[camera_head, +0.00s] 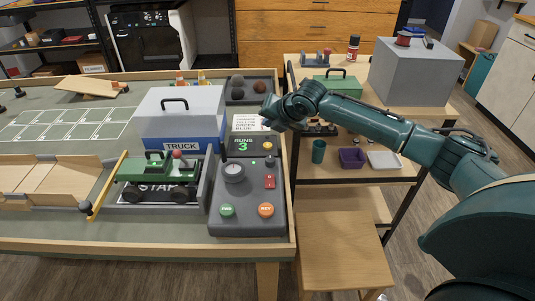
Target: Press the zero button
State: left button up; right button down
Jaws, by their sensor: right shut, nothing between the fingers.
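A grey control console (222,185) stands near the table's right edge. Its counter display (243,146) reads "RUNS 3". A small yellowish button (267,146) sits right of the number; its label is too small to read, so I cannot tell if it is the zero button. A green button (227,210) and an orange button (265,210) are at the console's front, with a grey knob (233,172) and a red switch (269,181) behind them. My right gripper (268,122) is shut and empty, above and behind the display, near a white printed card (249,123). My left gripper is out of view.
A green crawler truck (158,172) sits on the START pad left of the console. A grey TRUCK box (180,113) stands behind it. A wooden cart (330,173) right of the table holds cups and trays under my right arm.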

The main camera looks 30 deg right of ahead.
aim_at(270, 147)
notch_tip(270, 147, down, 3)
jog(key=shift+f+b, duration=0.15)
jog(key=shift+b, duration=0.9)
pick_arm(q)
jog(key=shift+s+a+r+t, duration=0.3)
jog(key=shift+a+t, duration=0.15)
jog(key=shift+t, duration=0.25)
pick_arm(e)
jog(key=shift+f, duration=0.8)
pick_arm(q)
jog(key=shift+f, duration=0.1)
pick_arm(e)
jog(key=shift+f, duration=0.15)
jog(key=shift+f, duration=0.2)
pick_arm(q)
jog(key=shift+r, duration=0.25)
pick_arm(e)
jog(key=shift+f, duration=0.1)
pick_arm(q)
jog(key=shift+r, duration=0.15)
pick_arm(e)
jog(key=shift+f, duration=0.45)
pick_arm(q)
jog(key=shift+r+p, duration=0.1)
jog(key=shift+p, duration=0.2)
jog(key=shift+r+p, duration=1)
jog(key=shift+p, duration=0.1)
pick_arm(e)
jog(key=shift+r, duration=0.85)
